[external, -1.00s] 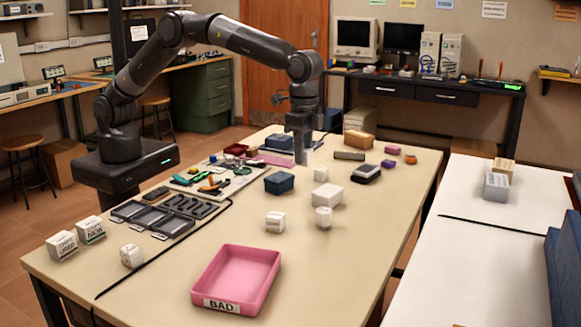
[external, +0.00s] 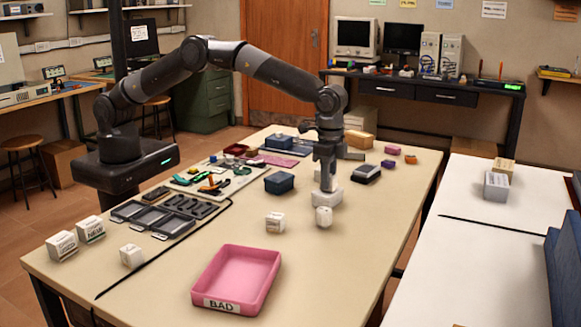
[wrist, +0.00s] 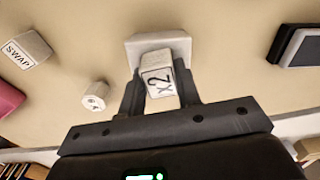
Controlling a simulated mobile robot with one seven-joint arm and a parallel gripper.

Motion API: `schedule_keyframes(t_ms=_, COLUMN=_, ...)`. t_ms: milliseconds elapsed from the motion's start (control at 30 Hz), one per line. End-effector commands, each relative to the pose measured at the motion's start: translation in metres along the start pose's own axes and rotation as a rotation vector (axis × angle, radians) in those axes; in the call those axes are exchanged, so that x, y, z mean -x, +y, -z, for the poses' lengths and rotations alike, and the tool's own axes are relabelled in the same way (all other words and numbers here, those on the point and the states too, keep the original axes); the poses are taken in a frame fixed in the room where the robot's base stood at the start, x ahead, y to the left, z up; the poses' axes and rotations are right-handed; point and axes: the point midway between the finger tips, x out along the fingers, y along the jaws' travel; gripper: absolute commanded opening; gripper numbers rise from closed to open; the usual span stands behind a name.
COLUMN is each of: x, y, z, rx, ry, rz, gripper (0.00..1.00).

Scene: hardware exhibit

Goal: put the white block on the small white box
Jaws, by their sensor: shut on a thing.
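The white block (wrist: 157,82), marked "X2", sits between the two fingers of my gripper (wrist: 160,98) in the wrist view. My gripper (external: 326,178) is shut on it, directly over the small white box (external: 326,197) in the external view. The fingers hide most of the block there. In the wrist view the small white box (wrist: 180,42) shows just beyond the block, wider than it. I cannot tell whether the block touches the box top.
A pink "BAD" tray (external: 207,300) lies in front.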

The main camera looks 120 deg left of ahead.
Motion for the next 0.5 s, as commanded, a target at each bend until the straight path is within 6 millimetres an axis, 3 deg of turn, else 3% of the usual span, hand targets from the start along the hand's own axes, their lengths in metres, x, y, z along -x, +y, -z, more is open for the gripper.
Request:
schedule_keyframes(t_ms=200, x=-0.003, y=0.0001, z=-0.0002, rx=0.0, ry=-0.001, rz=0.0, gripper=0.08)
schedule_keyframes(t_ms=233, x=-0.0029, y=0.0002, z=-0.0001, rx=0.0, ry=-0.001, rz=0.0, gripper=0.32)
schedule_keyframes(t_ms=500, x=-0.0026, y=0.0002, z=-0.0002, rx=0.0, ry=-0.001, rz=0.0, gripper=0.52)
